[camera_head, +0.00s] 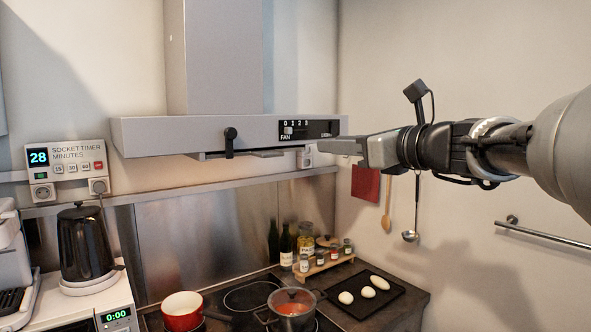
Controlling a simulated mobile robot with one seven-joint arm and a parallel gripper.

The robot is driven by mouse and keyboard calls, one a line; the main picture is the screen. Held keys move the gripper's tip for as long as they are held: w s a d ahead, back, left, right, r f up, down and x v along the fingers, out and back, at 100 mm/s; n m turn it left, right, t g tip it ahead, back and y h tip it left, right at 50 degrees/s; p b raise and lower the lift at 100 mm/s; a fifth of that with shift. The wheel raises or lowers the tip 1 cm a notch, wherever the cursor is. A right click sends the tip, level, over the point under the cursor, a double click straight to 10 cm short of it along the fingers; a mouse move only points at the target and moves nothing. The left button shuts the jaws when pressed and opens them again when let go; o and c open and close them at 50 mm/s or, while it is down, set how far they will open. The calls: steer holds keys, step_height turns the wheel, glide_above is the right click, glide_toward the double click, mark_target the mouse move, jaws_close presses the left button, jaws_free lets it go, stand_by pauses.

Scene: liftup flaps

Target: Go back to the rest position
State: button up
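My gripper (338,147) is at the end of my arm, which reaches in from the right at the height of the range hood (210,132). Its finger end lies in front of the hood's right end, just below the fan and light panel (309,129). I see the gripper from the side, and no gap between the fingers shows. Whether it touches the hood cannot be told. Nothing is seen held in it. A black knob on a lever (230,140) sits on the hood's front.
A spice rack (323,264), black kettle (84,243) and hanging ladle (411,235) stand around. A rail (545,235) is on the right wall.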

steer(key=s+a+f+n+g+h, duration=0.2)
steer(key=s+a+f+n+g, duration=0.1)
steer(key=s+f+n, duration=0.45)
steer(key=s+a+f+n+g+h, duration=0.2)
steer(key=s+f+n+g, duration=0.1)
steer(key=s+f+n, duration=0.5)
steer(key=s+d+f+n+g+h, duration=0.1)
steer(key=s+d+f+n+h, duration=0.2)
steer(key=s+f+n, duration=0.3)
steer(key=s+d+f+n+g+h+p, duration=0.1)
steer(key=s+d+f+n+h, duration=0.2)
steer(key=s+d+f+n, duration=0.2)
step_height(320, 180, down, 2)
steer(key=shift+s+d+f+n+g, duration=0.3)
steer(key=shift+s+n, duration=0.25)
steer(key=shift+s, duration=0.5)
